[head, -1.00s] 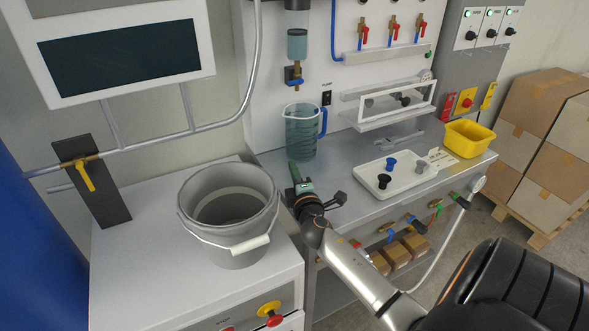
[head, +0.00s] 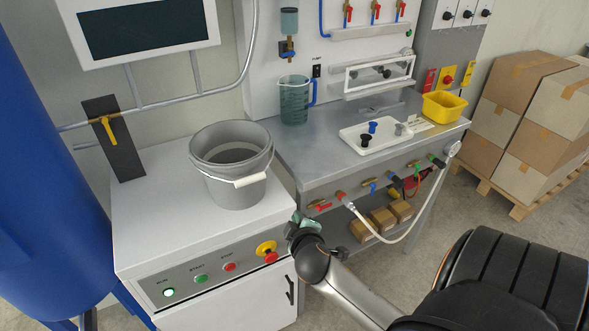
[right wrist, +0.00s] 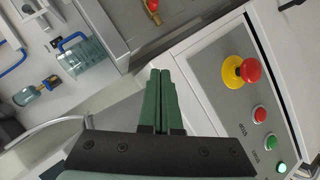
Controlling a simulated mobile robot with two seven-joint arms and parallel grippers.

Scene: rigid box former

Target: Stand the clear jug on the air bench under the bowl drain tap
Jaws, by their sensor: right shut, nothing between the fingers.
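The clear jug (head: 294,100), with a blue handle and graduation marks, stands upright on the grey air bench (head: 330,160) near its back left. The bowl drain tap (head: 290,48), brass with a blue lever under a clear bowl (head: 289,22), is above the jug. The jug also shows in the right wrist view (right wrist: 85,57), with the tap (right wrist: 50,82) beside it. My right gripper (head: 300,222) is low in front of the bench, apart from the jug. In the right wrist view its green fingers (right wrist: 161,75) are together and empty. My left gripper is not in view.
A grey bucket (head: 232,185) stands on the white cabinet (head: 150,215) left of the bench. A white tray (head: 375,135) and a yellow bin (head: 443,106) are on the bench's right. A white hose (head: 400,238) hangs along the bench front. Stacked boxes (head: 520,140) stand at right.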

